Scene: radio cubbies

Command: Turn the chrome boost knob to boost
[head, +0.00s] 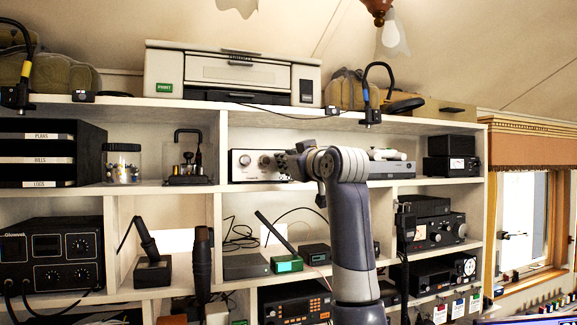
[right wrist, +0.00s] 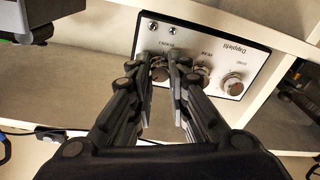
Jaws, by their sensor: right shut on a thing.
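A silver-faced box (head: 240,166) sits on the upper middle shelf, with two round knobs visible in the head view. In the right wrist view its front panel (right wrist: 205,42) appears upside down, with three chrome knobs in a row. My right gripper (right wrist: 166,65) has its fingers closed around the chrome knob (right wrist: 160,73) at the left of that row. Its fingers partly hide this knob, and its pointer setting cannot be read. The middle knob (right wrist: 203,76) is close beside the fingers. In the head view my right gripper (head: 287,165) covers the box's right end. My left gripper is not in view.
Two small toggle switches (right wrist: 163,29) sit near the held knob. The shelf board (right wrist: 65,85) has bare room beside the box.

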